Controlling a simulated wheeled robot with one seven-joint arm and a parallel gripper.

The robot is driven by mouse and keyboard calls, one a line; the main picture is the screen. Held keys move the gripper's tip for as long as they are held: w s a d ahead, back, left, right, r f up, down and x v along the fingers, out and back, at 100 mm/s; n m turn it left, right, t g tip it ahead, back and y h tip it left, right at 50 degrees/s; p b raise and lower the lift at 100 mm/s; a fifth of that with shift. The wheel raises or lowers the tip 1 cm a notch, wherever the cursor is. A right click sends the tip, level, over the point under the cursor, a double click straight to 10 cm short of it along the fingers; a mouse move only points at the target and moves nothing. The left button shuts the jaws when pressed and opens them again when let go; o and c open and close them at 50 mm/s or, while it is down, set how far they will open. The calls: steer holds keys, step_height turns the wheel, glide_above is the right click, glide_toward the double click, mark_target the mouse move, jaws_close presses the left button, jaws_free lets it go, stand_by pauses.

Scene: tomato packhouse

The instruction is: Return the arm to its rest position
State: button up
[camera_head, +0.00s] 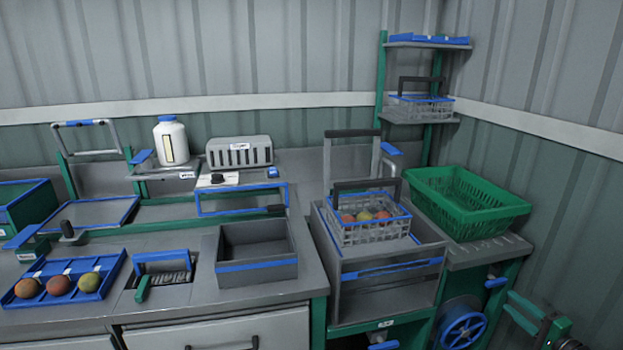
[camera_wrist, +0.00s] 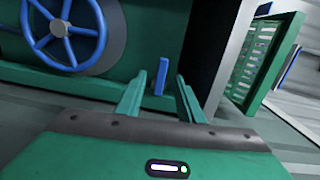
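My gripper (camera_head: 508,301) is low at the bottom right of the head view, beside the green-framed stand with the blue handwheel (camera_head: 463,329). In the wrist view my gripper (camera_wrist: 160,78) has its two green fingers spread apart, with nothing held between them. A blue handle (camera_wrist: 160,76) on the stand shows behind the gap; the fingers seem apart from it. The blue handwheel also shows at the upper left of the wrist view (camera_wrist: 68,32). Most of my arm is out of view.
A green crate (camera_head: 465,235) sits on the right counter. A wire basket (camera_head: 348,233) of fruit stands in a grey bin (camera_head: 389,283). A blue tray (camera_head: 110,287) with three fruits lies at left. A tall shelf (camera_head: 422,122) stands in the corner. Floor shows in the wrist view.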

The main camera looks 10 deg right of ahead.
steer(key=a+r+n+g+y, duration=0.2)
steer(key=a+r+n+g, duration=0.15)
steer(key=a+g, duration=0.4)
steer(key=a+r+n+g+y, duration=0.2)
steer(key=a+n+g, duration=0.25)
steer(key=a, duration=0.55)
steer(key=s+a+r+g+h, duration=0.1)
steer(key=s+a+r, duration=0.3)
steer(key=s, duration=0.5)
steer(key=s+a+r+n+g+h, duration=0.1)
steer(key=s+a+r+g+h, duration=0.1)
steer(key=s+r, duration=0.7)
steer(key=s+a+r+g+h, duration=0.2)
steer(key=s+a+r, duration=0.4)
steer(key=s, duration=0.3)
steer(key=shift+s+r+n+h, duration=0.35)
steer(key=shift+r+h, duration=0.15)
steer(key=shift+h, duration=0.1)
steer(key=shift+w+f, duration=0.25)
steer(key=shift+w, duration=0.4)
